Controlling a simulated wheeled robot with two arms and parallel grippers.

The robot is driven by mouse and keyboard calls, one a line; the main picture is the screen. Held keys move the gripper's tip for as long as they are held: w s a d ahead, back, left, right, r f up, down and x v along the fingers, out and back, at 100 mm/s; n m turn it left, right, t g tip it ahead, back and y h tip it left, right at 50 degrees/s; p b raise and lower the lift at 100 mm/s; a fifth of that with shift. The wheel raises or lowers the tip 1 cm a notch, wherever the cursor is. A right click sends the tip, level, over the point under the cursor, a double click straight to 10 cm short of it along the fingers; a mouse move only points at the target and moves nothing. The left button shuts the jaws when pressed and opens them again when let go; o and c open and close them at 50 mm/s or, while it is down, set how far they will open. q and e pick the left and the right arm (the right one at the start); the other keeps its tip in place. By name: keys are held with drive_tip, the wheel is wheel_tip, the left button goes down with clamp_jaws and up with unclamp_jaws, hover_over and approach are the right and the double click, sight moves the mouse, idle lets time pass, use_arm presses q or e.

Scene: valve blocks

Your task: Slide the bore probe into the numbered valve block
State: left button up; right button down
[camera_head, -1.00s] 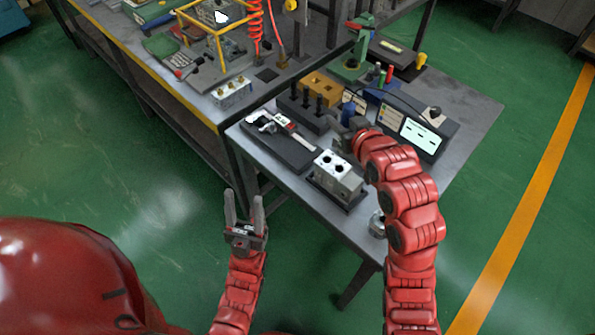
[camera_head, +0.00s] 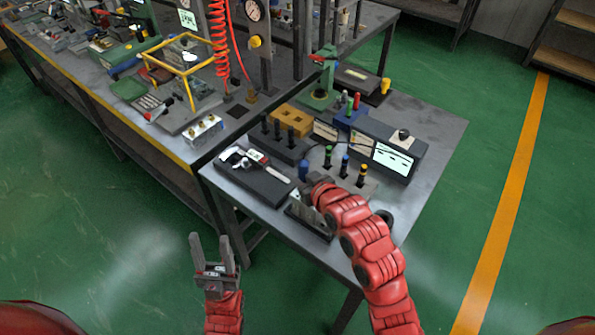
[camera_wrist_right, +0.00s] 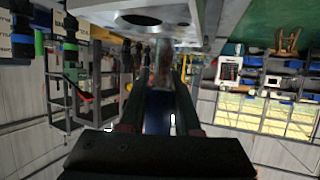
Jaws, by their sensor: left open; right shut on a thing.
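The valve block (camera_head: 294,197) is a light grey metal block on a dark plate near the side table's front edge, mostly hidden by my right arm in the head view. In the right wrist view the block (camera_wrist_right: 185,22) fills the top, with a round bore visible. My right gripper (camera_head: 309,184) is at the block and shut on a blue-bodied tool, apparently the bore probe (camera_wrist_right: 156,115). The probe's far end lies close to the block; I cannot tell whether it is inside a bore. My left gripper (camera_head: 210,240) is open and empty over the floor.
Three dark tools (camera_head: 345,166) with green, blue and yellow bands stand behind my right wrist. A black tray (camera_head: 250,180) holds a caliper-like tool to the left. A display box (camera_head: 393,160) stands to the right. The table's right side is clear.

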drive_tip(key=shift+f, duration=0.1)
drive_tip(key=shift+f+b, duration=0.55)
drive_tip(key=shift+b, duration=0.05)
drive_tip(key=c, duration=0.6)
unclamp_jaws()
drive_tip(key=shift+r, duration=0.1)
